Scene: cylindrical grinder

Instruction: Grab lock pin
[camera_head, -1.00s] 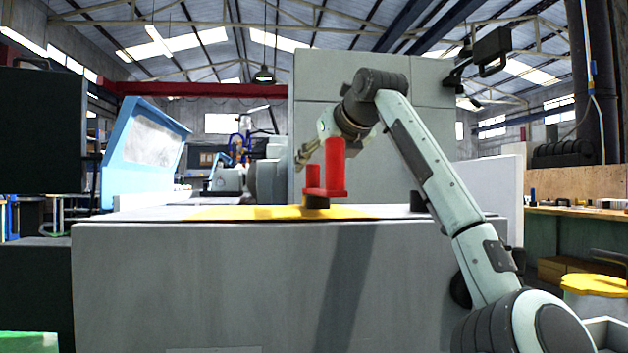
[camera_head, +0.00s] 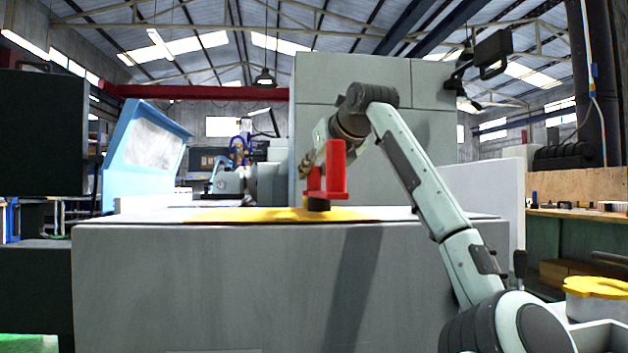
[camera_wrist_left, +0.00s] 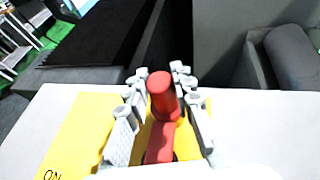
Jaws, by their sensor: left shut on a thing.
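The lock pin is a red crank-like handle (camera_head: 334,175) with a taller post at right and a shorter part at left. My right gripper is not in view.
The grey machine cabinet (camera_head: 220,290) fills the front, with a yellow plate (camera_head: 250,214) on its top. A tall grey panel (camera_head: 430,125) stands behind my arm. A blue-framed guard (camera_head: 148,150) is at left. A workbench (camera_head: 580,212) is at far right.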

